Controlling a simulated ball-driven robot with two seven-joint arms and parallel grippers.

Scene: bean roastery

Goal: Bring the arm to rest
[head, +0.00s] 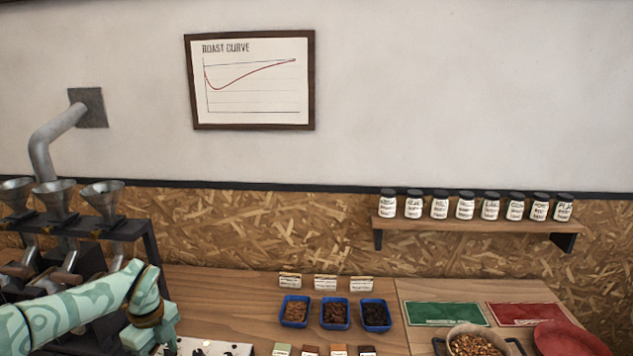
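My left arm comes in from the left, pale green with darker swirls. It is bent at a brown-ringed joint, and its end (150,335) points down over the left part of the wooden counter (230,290). The fingertips are not clearly visible near the lower edge, so I cannot tell whether they are open or hold anything. My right arm and gripper are out of view.
A dark metal rack with funnels (103,198) stands left, close to my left arm. Blue trays of beans (335,326) sit mid-counter. A green mat (443,313), a red mat (527,314), a bean-filled pan (452,338) and a red dish (568,338) lie right.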

